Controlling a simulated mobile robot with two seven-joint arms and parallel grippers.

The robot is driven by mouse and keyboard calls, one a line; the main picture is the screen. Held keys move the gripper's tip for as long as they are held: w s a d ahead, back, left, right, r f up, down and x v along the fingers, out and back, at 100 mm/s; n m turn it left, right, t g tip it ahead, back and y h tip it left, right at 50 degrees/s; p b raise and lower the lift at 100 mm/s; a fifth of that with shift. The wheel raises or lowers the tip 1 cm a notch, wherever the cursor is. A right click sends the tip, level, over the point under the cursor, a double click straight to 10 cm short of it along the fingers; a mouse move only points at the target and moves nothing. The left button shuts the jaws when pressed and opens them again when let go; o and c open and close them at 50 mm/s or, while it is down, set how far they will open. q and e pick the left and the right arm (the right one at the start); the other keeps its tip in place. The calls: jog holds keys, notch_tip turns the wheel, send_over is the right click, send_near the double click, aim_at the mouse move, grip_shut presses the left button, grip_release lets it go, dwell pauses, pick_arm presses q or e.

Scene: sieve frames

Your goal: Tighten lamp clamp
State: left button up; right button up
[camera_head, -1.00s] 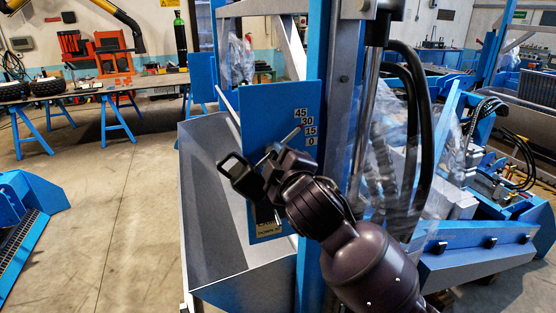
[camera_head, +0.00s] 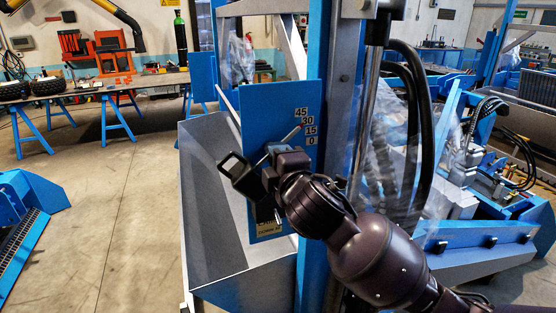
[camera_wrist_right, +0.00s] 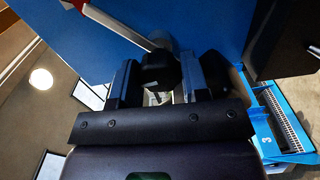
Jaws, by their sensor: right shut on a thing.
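A blue upright plate (camera_head: 262,107) carries the labels 45, 30, 15 and 0. A thin grey bar (camera_head: 291,134) slants across it near the 15 label; what seems the same bar shows in the right wrist view (camera_wrist_right: 115,25). A dark box-shaped piece with a pale square face (camera_head: 234,166), perhaps the lamp, sticks out left of the plate. My right gripper (camera_head: 277,160) is in front of the plate. In the right wrist view its fingers (camera_wrist_right: 170,80) are shut on a dark knob (camera_wrist_right: 157,68), seemingly the clamp. The grip is partly hidden in the head view. My left gripper is out of view.
A grey sheet-metal hopper (camera_head: 210,215) lies below and left of the plate. A blue post (camera_head: 312,265) stands just right of it, with black hoses (camera_head: 425,120) beyond.

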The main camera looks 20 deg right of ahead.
jog(key=o, duration=0.7)
jog(key=shift+c, duration=0.2)
jog(key=s, duration=1)
jog(key=shift+s+d, duration=0.2)
jog(key=shift+s, duration=0.2)
